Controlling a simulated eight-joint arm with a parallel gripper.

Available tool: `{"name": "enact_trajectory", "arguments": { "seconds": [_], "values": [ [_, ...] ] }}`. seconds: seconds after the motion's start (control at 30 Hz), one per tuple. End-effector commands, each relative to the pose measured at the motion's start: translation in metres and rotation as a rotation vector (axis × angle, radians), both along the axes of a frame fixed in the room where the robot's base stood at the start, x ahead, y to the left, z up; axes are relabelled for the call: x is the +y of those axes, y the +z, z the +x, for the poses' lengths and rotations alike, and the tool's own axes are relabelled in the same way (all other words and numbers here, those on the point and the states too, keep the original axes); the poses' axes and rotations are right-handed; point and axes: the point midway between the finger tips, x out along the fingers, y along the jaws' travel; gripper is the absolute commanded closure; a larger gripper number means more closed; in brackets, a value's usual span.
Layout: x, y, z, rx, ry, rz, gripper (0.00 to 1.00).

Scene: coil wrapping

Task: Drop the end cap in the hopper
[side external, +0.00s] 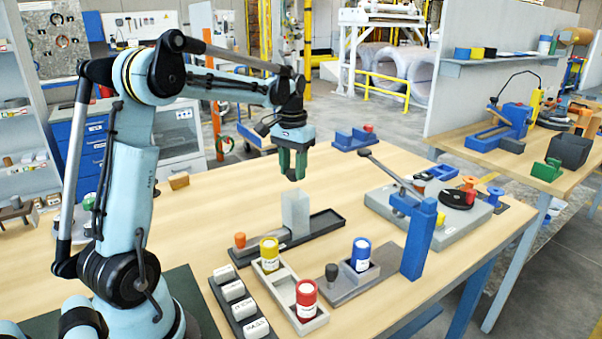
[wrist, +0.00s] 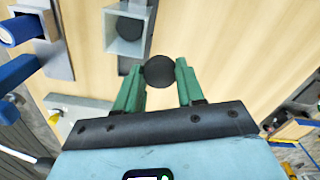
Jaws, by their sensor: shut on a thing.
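The end cap is a dark round disc (wrist: 159,71) in the wrist view, held between the two green fingers of my gripper (wrist: 158,80). In the side view my gripper (side external: 293,176) points down, and the cap cannot be made out clearly between its fingers. The hopper is an upright pale grey square tube (side external: 295,212) standing below my gripper. In the wrist view the hopper (wrist: 110,35) is open-topped, above and left of the held cap, with a dark round shape inside. The cap is apart from the hopper and above it.
A dark tray (side external: 325,224) extends right of the hopper. Nearer are a grey divided tray (side external: 283,292) with yellow and red pots, a blue pot (side external: 361,254) and a blue post (side external: 418,240). A turntable unit (side external: 435,215) stands right. The table behind the hopper is mostly clear.

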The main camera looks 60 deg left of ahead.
Motion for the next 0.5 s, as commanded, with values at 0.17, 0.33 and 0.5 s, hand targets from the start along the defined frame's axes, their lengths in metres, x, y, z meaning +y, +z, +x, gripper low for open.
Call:
{"name": "enact_trajectory", "arguments": {
  "seconds": [0.17,0.33,0.5],
  "values": [
    [-0.031,0.015,-0.015,0.0,-0.003,0.0,0.9],
    [-0.045,0.021,-0.023,0.0,-0.001,0.0,0.9],
    [-0.048,0.019,-0.024,0.0,0.001,0.0,0.9]
  ]
}}
